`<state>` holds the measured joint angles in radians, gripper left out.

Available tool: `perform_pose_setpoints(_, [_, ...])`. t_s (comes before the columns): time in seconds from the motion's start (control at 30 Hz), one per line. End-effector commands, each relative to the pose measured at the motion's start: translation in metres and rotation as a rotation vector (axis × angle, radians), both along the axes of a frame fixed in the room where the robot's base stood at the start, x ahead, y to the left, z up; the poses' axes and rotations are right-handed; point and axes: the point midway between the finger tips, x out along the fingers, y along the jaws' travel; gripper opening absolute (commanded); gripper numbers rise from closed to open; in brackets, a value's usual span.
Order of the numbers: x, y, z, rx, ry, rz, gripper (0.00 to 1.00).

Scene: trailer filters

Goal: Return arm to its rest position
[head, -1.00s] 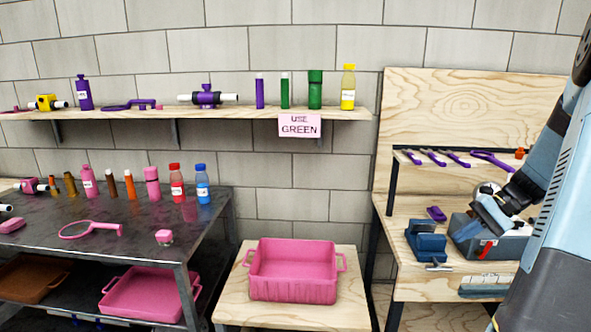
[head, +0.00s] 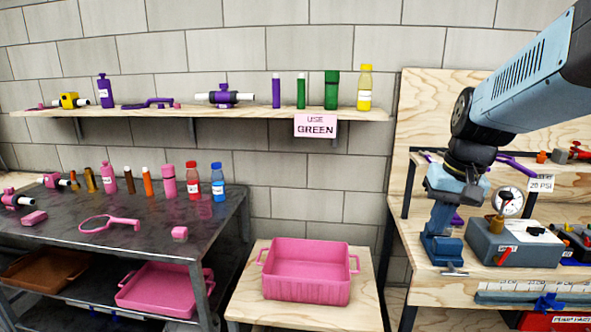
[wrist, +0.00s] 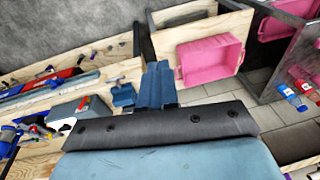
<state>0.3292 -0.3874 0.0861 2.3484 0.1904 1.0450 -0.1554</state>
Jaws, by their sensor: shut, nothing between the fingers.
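My arm reaches in from the upper right of the head view and bends down at the wrist. My gripper (head: 438,228) points down in front of the right-hand workbench (head: 408,262) and overlaps the blue vise (head: 447,252) in the picture. In the wrist view my gripper (wrist: 157,84) shows as two blue fingers close together, shut and empty. The blue vise (wrist: 123,96) shows just left of the fingers there, apart from them in the picture.
A grey gauge box (head: 515,245) stands right of the vise. A pink bin (head: 307,283) sits on a low wooden table left of the bench. A dark metal table (head: 150,225) with bottles stands at left.

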Motion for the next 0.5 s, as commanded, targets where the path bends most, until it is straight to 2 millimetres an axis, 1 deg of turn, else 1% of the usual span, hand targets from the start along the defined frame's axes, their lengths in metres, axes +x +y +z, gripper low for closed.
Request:
perform_pose_setpoints(0.03, [-0.009, 0.007, 0.005, -0.024, -0.034, 0.020, 0.00])
perform_pose_setpoints(0.2, [-0.035, 0.023, 0.017, -0.087, -0.138, 0.069, 0.00])
perform_pose_setpoints(0.33, [-0.053, 0.031, 0.024, -0.121, -0.219, 0.103, 0.00])
perform_pose_setpoints(0.5, [-0.069, 0.037, 0.028, -0.141, -0.297, 0.133, 0.00])
